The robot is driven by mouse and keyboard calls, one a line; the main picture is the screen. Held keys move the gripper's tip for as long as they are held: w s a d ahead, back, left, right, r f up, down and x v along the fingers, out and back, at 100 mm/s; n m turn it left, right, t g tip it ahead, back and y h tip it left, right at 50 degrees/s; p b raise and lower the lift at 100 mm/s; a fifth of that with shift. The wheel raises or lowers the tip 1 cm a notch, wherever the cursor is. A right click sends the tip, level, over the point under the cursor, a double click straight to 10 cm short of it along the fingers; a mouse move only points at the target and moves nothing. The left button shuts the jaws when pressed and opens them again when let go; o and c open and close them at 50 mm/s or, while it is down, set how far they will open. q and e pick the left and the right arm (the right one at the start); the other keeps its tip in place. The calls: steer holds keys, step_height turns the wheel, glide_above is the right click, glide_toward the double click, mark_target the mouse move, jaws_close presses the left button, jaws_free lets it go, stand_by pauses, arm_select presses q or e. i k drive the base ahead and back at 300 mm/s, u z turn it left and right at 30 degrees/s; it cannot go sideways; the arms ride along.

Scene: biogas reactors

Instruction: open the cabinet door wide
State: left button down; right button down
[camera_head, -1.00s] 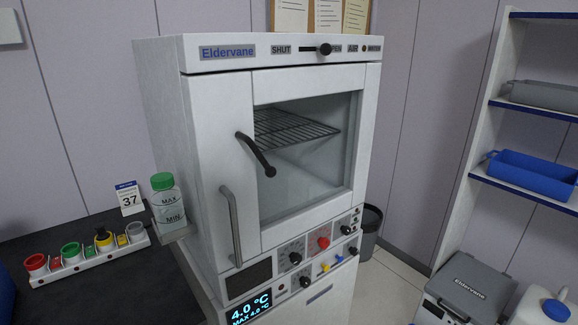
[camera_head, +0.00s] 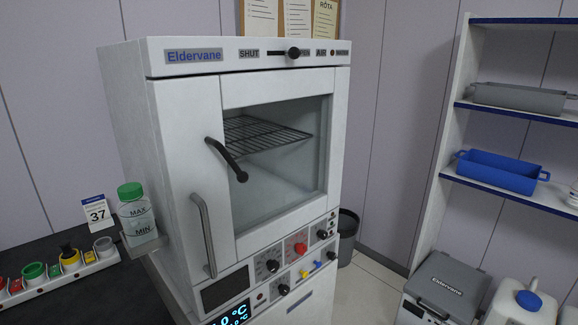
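The white cabinet (camera_head: 183,128), labelled Eldervane, stands in the middle of the head view. Its door (camera_head: 274,218) has a glass window (camera_head: 285,185) with a wire shelf (camera_head: 262,135) behind it, and it looks closed. A vertical metal bar handle (camera_head: 205,237) is on the left part of the front. A dark curved lever (camera_head: 227,160) sits at the window's left edge, slanting down to the right. A slider knob (camera_head: 293,53) on the top strip is near the right end of its slot. Neither of my grippers is in view.
A bottle with a green cap (camera_head: 136,214) stands on a small shelf at the cabinet's left side. A dark bench (camera_head: 75,295) with a rack of coloured caps is at lower left. Shelving (camera_head: 516,120) with trays, a grey box (camera_head: 446,285) and a white canister (camera_head: 520,304) are at right.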

mark_target(186, 110)
steer(key=u, duration=0.25)
steer(key=k, duration=0.45)
steer(key=u, duration=0.65)
steer(key=i, duration=0.85)
steer(key=z, duration=0.85)
